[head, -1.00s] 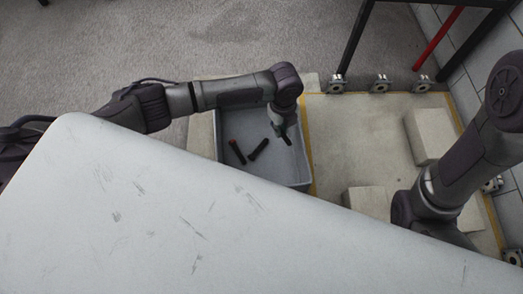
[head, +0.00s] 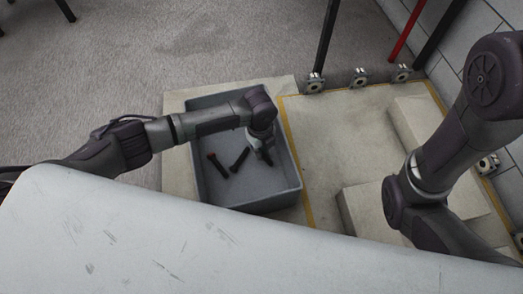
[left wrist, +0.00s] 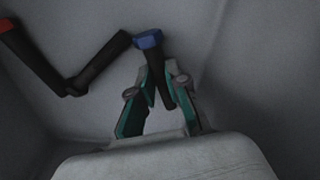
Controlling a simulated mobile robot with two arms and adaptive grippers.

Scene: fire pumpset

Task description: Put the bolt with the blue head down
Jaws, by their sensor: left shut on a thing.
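The bolt with the blue head (left wrist: 149,39) is between the fingers of my left gripper (left wrist: 158,88). Its dark shaft runs down between the green-sided fingers and its blue head sticks out beyond the fingertips. In the head view my left gripper (head: 266,152) reaches down inside the grey bin (head: 264,202), near its right side. I cannot tell whether the held bolt touches the bin floor. The blue head cannot be made out in the head view. My right arm is at the right; its gripper is out of view.
A dark bolt with a red head (head: 217,166) and another dark bolt (head: 240,160) lie in the bin, left of my left gripper. The white surface (head: 180,235) covers the foreground. Pale blocks (head: 365,205) and metal flange-like parts (head: 314,83) lie right of the bin.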

